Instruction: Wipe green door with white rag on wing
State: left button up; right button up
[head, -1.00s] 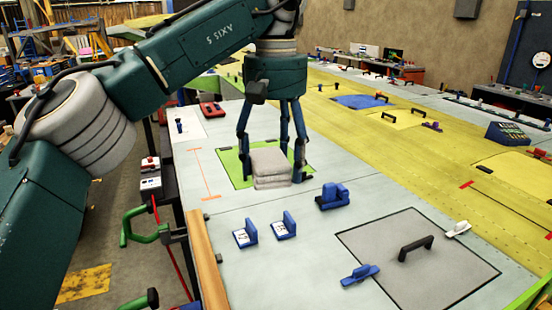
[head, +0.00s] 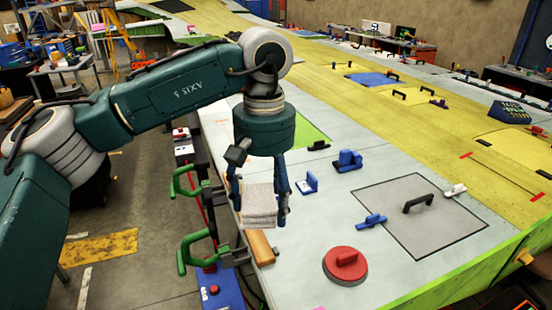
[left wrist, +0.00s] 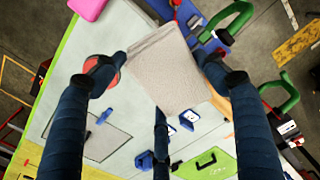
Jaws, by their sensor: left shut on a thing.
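My left gripper (head: 258,205) is shut on the white rag (head: 259,212), a folded, ribbed cloth between its fingers. It holds the rag by the wing's left edge, over the wooden edge strip. In the left wrist view the rag (left wrist: 168,68) sits between the fingertips of the gripper (left wrist: 160,75). The green door (head: 314,132) lies flat in the wing, behind and right of the gripper and partly hidden by it. The door (left wrist: 207,168) also shows at the bottom of the left wrist view, with its black handle. My right gripper is not in view.
A grey panel (head: 385,230) with a black handle, a red round-handled piece (head: 345,266) and small blue blocks (head: 348,161) are on the wing. Green clamps (head: 190,250) stick out along its left edge.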

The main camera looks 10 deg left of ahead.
pick_arm(q)
jog(key=s+a+f+m, duration=0.2)
jog(key=s+f, duration=0.7)
jog(key=f, duration=0.5)
jog(key=s+a+f+m, duration=0.2)
jog(key=s+f, duration=0.7)
jog(key=f, duration=0.6)
jog(key=shift+s+a+f, duration=0.2)
jog(key=shift+a+f, duration=0.1)
jog(key=shift+a, duration=0.3)
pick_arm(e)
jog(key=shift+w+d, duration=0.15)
